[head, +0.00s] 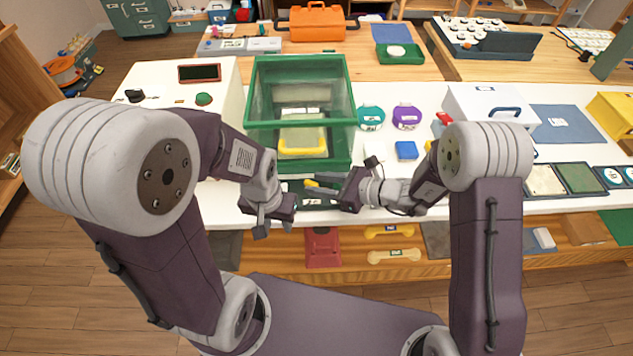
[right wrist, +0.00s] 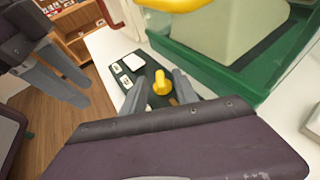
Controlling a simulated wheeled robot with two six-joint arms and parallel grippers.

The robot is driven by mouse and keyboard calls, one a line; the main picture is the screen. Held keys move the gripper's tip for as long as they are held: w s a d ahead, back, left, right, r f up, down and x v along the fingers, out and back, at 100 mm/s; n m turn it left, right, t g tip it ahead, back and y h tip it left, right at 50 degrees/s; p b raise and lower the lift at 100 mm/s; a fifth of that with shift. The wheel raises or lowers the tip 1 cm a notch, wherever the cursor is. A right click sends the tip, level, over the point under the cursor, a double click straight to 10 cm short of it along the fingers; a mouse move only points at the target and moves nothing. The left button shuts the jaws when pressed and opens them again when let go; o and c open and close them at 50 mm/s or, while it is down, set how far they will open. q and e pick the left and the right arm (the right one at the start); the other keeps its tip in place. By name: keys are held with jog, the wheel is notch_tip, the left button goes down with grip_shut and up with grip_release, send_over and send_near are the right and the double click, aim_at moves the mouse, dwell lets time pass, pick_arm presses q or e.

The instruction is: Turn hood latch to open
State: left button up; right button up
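The hood (head: 302,66) is a green-framed box with clear panes, standing on the white bench; a yellow handle (head: 302,150) shows low on its front. The latch is a yellow knob (right wrist: 162,82) on a dark panel (right wrist: 130,75) in front of the hood; it also shows in the head view (head: 311,183). My right gripper (right wrist: 160,90) is open, with its fingers on either side of the knob; contact cannot be told. My left gripper (head: 272,226) is open and empty at the bench's front edge, left of the panel.
Teal (head: 371,117) and purple (head: 406,116) round items and a blue block (head: 406,150) sit right of the hood. A white box (head: 490,103) stands farther right. Shelves below the bench front hold a red item (head: 322,248) and bone-shaped pieces (head: 394,256).

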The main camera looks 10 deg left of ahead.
jog(key=shift+w+a+f, duration=0.15)
jog(key=shift+a+f, duration=0.1)
jog(key=shift+a, duration=0.3)
grip_shut()
jog(key=shift+r+n+g, duration=0.1)
jog(key=shift+n+g, duration=0.2)
jog(key=n+g, duration=0.1)
jog(key=n+g+p, duration=0.1)
jog(key=shift+w+g, duration=0.25)
jog(key=shift+g, duration=0.15)
jog(key=shift+w+n+g, duration=0.1)
jog(key=shift+n+g, duration=1.6)
jog(key=shift+g, duration=0.1)
